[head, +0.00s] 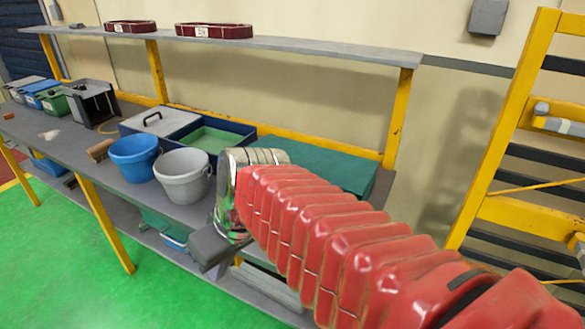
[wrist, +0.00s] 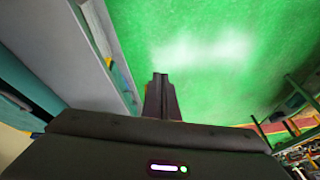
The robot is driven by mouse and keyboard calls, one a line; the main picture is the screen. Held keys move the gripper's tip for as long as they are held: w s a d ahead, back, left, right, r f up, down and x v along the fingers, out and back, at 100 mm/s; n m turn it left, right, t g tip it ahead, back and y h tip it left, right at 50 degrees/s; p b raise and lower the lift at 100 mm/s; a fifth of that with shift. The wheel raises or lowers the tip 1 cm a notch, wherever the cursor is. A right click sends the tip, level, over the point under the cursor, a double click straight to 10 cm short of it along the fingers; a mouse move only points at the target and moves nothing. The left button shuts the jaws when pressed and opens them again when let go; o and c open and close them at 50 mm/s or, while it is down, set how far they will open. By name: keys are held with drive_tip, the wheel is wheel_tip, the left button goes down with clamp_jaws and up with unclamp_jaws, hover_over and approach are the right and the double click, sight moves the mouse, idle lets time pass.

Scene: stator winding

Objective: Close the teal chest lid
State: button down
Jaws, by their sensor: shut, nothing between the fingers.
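The teal chest (head: 335,163) is on the bench at the right end, behind my arm. Its broad teal top looks flat and roughly level. My arm covers its front, so I cannot tell whether the lid is fully down or slightly raised. My gripper (wrist: 161,78) is shut and empty in the wrist view, with green floor beyond its fingertips. In the head view its dark body is low at the bench's front edge, in front of the chest and apart from it; the fingertips cannot be made out there.
A grey bucket (head: 183,176) and a blue bucket (head: 135,158) stand left of my arm. A dark blue box with a green inside (head: 211,139) is behind them. A shelf (head: 300,46) runs above the bench, held by a yellow post (head: 398,115). Green floor (head: 75,260) is clear in front.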

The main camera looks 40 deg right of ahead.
drive_tip(key=w+d+r+n+t+y, duration=0.1)
drive_tip(key=w+d+t+y, duration=0.1)
drive_tip(key=w+d, duration=0.45)
drive_tip(key=w+d+r+n+t+y, duration=0.1)
drive_tip(key=w+d+y, duration=0.25)
drive_tip(key=d, duration=0.55)
drive_tip(key=d+n+t+h, duration=0.1)
drive_tip(key=d+t, duration=0.6)
drive_tip(key=d, duration=1.7)
drive_tip(key=shift+s+r+h, duration=0.25)
drive_tip(key=shift+h, duration=0.3)
drive_tip(key=shift+w, duration=0.1)
